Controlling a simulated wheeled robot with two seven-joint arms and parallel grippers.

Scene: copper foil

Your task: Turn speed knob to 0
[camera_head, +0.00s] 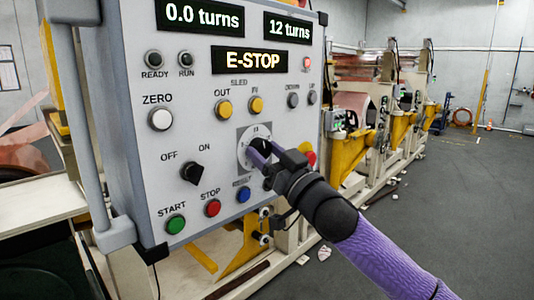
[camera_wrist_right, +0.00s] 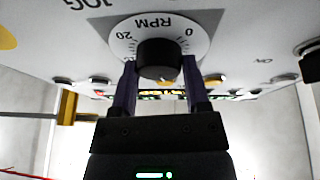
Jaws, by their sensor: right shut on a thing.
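The speed knob (camera_wrist_right: 159,60) is a black round knob on a white dial marked RPM, with 20 and 0 at its ends, in the right wrist view. In the head view its white dial (camera_head: 252,142) sits on a grey square at the panel's lower right, and the knob is partly hidden by my fingers. My right gripper (camera_head: 264,152) has its two fingers on either side of the knob and is shut on it; the fingers also show in the right wrist view (camera_wrist_right: 160,88). The knob's pointer mark cannot be made out. My left gripper is not in view.
The grey control panel (camera_head: 140,178) shows E-STOP on a display (camera_head: 249,60). Near the dial are a blue button (camera_head: 243,194), a red STOP button (camera_head: 213,207) and a black OFF/ON switch (camera_head: 193,172). A red button (camera_head: 309,158) sits just right of my gripper.

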